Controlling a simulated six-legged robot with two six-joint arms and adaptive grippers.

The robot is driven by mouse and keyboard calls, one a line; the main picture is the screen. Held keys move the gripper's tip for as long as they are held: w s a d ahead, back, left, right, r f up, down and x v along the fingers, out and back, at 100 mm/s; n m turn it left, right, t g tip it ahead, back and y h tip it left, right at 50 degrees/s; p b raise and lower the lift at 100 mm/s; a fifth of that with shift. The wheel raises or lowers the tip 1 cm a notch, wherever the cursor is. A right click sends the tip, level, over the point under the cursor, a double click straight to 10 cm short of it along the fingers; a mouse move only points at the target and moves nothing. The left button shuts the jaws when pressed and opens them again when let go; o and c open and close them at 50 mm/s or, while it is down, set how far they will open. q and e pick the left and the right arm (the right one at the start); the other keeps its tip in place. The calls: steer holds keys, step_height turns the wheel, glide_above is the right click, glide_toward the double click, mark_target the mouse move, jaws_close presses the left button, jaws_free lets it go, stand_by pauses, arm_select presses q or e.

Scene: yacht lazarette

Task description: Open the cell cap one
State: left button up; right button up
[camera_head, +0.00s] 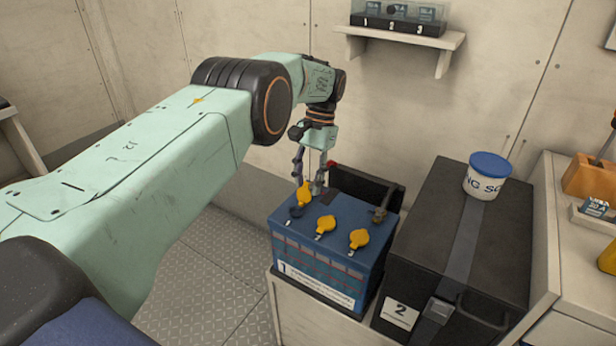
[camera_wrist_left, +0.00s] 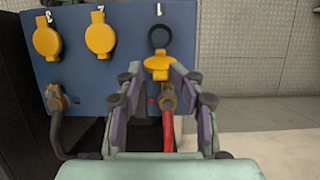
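The blue battery (camera_head: 330,240) has three yellow cell caps on its top. Cell cap one (camera_head: 304,193) is the left one in the head view. In the wrist view cap one (camera_wrist_left: 158,66) is under the label 1, swung up off its dark round cell opening (camera_wrist_left: 160,37). My left gripper (camera_head: 314,190) is over that end of the battery. In the left wrist view its fingers (camera_wrist_left: 157,74) stand on both sides of cap one and appear to touch its edges. Caps two (camera_head: 325,224) and three (camera_head: 359,238) lie flat. My right gripper is out of view.
A black box (camera_head: 480,235) labelled 2 stands right of the battery, with a white tub (camera_head: 487,177) on it. Terminals with a red cable (camera_wrist_left: 168,128) and a black cable (camera_wrist_left: 58,130) are beside the caps. A wall shelf (camera_head: 400,36) is behind.

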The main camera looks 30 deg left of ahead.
arm_select(q)
steer(key=shift+r, duration=0.6)
step_height(320, 180, up, 9)
steer(key=shift+f, duration=0.1)
stand_by(0.5)
